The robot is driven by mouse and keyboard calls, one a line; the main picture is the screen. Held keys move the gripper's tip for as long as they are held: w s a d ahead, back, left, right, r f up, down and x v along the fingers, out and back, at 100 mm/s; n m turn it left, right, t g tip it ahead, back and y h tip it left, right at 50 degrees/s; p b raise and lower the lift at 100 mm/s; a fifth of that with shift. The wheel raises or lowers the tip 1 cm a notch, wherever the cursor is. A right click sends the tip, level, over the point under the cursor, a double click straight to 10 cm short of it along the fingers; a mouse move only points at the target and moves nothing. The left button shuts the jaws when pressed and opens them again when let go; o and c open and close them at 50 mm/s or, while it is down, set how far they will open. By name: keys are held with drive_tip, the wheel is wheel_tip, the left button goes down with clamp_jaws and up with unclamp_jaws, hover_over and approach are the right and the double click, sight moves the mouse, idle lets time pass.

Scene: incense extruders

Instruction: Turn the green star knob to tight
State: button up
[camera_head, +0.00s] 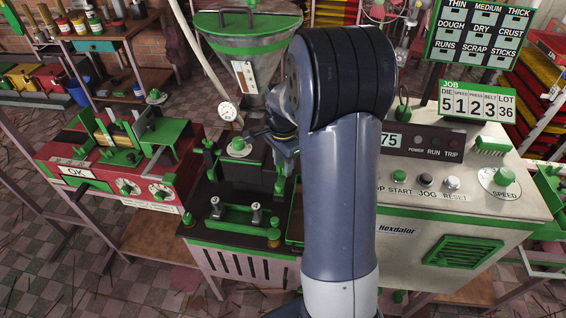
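A small green knob (238,143) sits on a pale round disc on top of the dark extruder block, left of my gripper. It is too small to tell whether it is the star knob or whether it has a tight mark. My gripper (268,137) is just right of this knob, above the dark block, and seems apart from it. My large grey arm hides part of the gripper, and I cannot tell whether its fingers are open or shut. Another green knob (504,177) is on the SPEED dial at the right.
A hopper (245,45) and a round gauge (227,111) stand behind the block. A red machine (120,185) with dials is at the left. A control cabinet (460,215) with buttons is at the right. Green-railed metal posts (240,215) stand in front.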

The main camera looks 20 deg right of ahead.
sight(283, 166)
drive_tip(key=o, duration=0.3)
wheel_tip(283, 166, up, 11)
idle(0.5)
drive_tip(key=shift+f, duration=0.15)
wheel_tip(283, 166, down, 11)
drive_tip(key=shift+r, duration=0.2)
drive_tip(key=shift+f, duration=0.15)
drive_tip(key=shift+n, duration=0.3)
idle(0.3)
